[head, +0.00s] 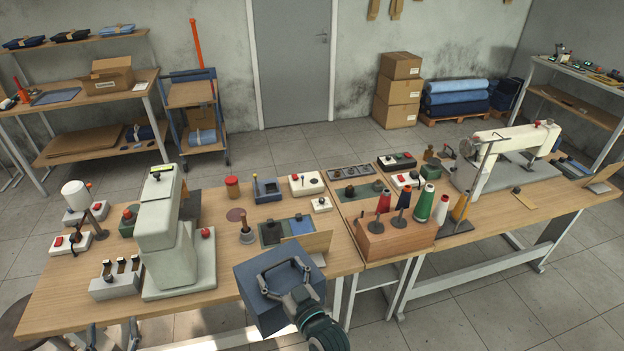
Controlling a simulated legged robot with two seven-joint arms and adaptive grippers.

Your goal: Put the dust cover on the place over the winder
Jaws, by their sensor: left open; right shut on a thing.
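The dust cover (262,310) is a blue-grey box-shaped hood with a dark loop handle on top. My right gripper (297,291) is shut on that handle and holds the cover at the front edge of the left table, slightly tilted. The cover hides part of the table edge behind it. I cannot tell for sure which device is the winder; a small unit with a white cone (75,194) and a post stands at the left end of the table.
A tall pale-green machine (162,225) stands on the left table (85,262). A wooden spool rack (395,240) with coloured cones and a white sewing machine (505,150) are on the right. Small boxes crowd the middle.

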